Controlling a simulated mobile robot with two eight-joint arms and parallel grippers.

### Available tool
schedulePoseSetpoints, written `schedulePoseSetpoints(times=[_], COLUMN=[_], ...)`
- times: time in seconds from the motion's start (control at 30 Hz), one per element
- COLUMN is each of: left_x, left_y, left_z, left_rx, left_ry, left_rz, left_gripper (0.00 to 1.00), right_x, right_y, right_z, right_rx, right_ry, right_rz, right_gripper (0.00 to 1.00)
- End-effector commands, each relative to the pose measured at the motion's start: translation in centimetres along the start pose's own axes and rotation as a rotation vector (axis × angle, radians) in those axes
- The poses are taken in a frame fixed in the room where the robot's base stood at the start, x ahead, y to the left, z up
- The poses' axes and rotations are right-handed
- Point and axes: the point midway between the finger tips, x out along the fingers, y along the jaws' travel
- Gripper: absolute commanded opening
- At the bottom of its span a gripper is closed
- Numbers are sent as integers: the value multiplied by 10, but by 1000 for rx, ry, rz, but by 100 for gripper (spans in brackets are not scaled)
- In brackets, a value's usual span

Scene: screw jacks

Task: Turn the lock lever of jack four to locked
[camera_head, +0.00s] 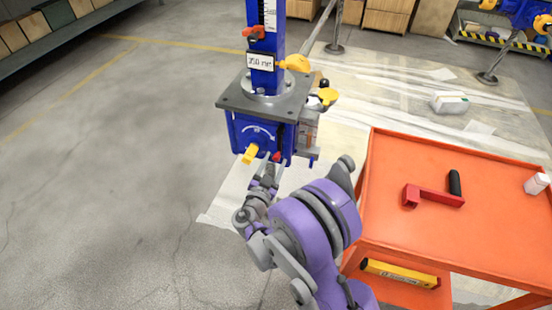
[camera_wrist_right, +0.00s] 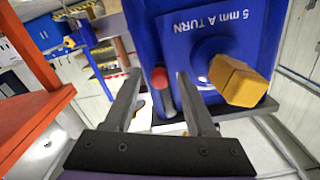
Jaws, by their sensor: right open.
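The jack in front of me has a blue column (camera_head: 267,45) on a grey plate (camera_head: 262,100), with a blue gear housing (camera_head: 255,132) below. A yellow square drive end (camera_head: 250,153) sticks out of the housing; it is large at the right in the right wrist view (camera_wrist_right: 238,80). Beside it is a small lever with a red knob (camera_head: 277,156). In the right wrist view the red knob (camera_wrist_right: 159,77) shows between my fingertips; contact cannot be told. My right gripper (camera_head: 268,167) is open and empty just in front of the housing. My left gripper is out of view.
An orange cart (camera_head: 400,165) stands at the right, with a red crank with a black handle (camera_head: 433,197) on top and a yellow level (camera_head: 400,273) on its lower shelf. Grey floor at the left is clear.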

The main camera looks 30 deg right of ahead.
Motion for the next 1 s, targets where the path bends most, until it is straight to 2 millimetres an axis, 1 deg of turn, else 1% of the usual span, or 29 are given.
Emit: schedulePoseSetpoints(times=[0.03,0.1,0.2,0.5,0.67,0.8,0.83,1.0], left_x=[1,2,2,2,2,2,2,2], left_y=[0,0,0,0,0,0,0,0], left_z=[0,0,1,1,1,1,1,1], left_rx=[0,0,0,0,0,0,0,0], left_ry=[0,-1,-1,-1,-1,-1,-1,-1], left_rz=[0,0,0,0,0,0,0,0], left_gripper=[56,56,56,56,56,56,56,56], right_x=[7,14,20,21,21,21,21,21], right_y=[0,0,0,0,0,0,0,0], right_z=[0,0,0,0,0,0,0,0], right_rx=[-1,-1,-1,-1,-1,-1,-1,0], right_ry=[1,0,0,-1,-1,-1,-1,-1], right_rz=[2,1,1,0,0,0,0,0], right_gripper=[56,56,56,56,27,2,0,0])
